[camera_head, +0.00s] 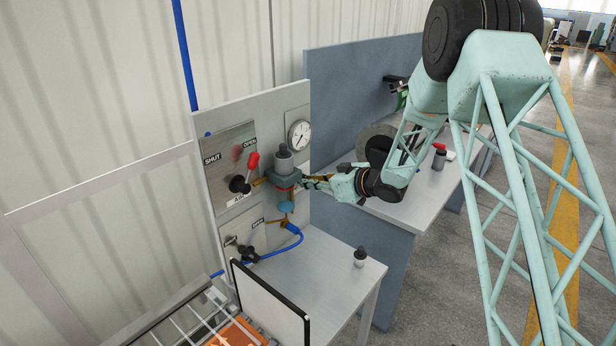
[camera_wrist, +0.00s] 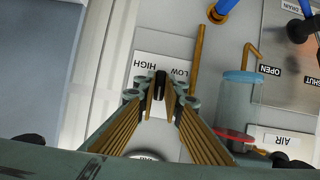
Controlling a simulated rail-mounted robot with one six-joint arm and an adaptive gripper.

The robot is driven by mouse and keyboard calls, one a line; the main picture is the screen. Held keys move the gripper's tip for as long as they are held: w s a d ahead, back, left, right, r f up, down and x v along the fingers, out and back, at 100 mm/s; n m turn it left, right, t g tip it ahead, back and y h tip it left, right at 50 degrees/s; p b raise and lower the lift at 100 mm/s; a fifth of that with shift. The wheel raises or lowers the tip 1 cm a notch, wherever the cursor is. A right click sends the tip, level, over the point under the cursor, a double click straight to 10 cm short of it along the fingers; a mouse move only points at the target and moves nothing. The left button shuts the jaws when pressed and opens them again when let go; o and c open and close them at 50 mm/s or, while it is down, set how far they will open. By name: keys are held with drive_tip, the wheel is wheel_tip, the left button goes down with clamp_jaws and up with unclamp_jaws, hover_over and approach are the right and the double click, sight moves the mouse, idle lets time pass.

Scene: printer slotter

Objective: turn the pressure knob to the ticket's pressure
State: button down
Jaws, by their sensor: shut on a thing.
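My gripper (camera_wrist: 162,96) is shut on a dark pressure knob (camera_wrist: 161,79) in the wrist view. The knob sits in front of a white plate (camera_wrist: 147,68) marked HIGH and LOW, which appears upside down. In the head view my gripper (camera_head: 305,182) reaches the panel just right of the teal regulator body (camera_head: 284,181); the knob is hidden there. A round white gauge (camera_head: 299,135) is above the gripper in the head view, and part of its dial (camera_wrist: 147,155) shows at the bottom of the wrist view. Its reading is too small to tell. No readable ticket shows.
A red-handled valve (camera_head: 251,165) on a SHUT/OPEN plate is left of the regulator. A clear bowl (camera_wrist: 238,103) stands close beside my fingers.

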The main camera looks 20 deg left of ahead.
drive_tip(key=shift+w+m+g+y+p, duration=0.1)
drive_tip(key=shift+m+g+y+p, duration=0.15)
drive_tip(key=shift+m+g+p, duration=0.85)
drive_tip(key=shift+m+t+y+p, duration=0.2)
drive_tip(key=shift+m+p, duration=0.3)
drive_tip(key=shift+p, duration=1.35)
drive_tip(key=shift+w+m+g+y+p, duration=0.1)
drive_tip(key=shift+m+g+y+p, duration=0.15)
drive_tip(key=shift+m+g+p, duration=0.85)
drive_tip(key=shift+t+p, duration=0.45)
drive_tip(key=shift+t, duration=0.05)
drive_tip(key=c, duration=2.7)
unclamp_jaws()
drive_tip(key=shift+d, duration=0.15)
drive_tip(key=shift+v, duration=5.85)
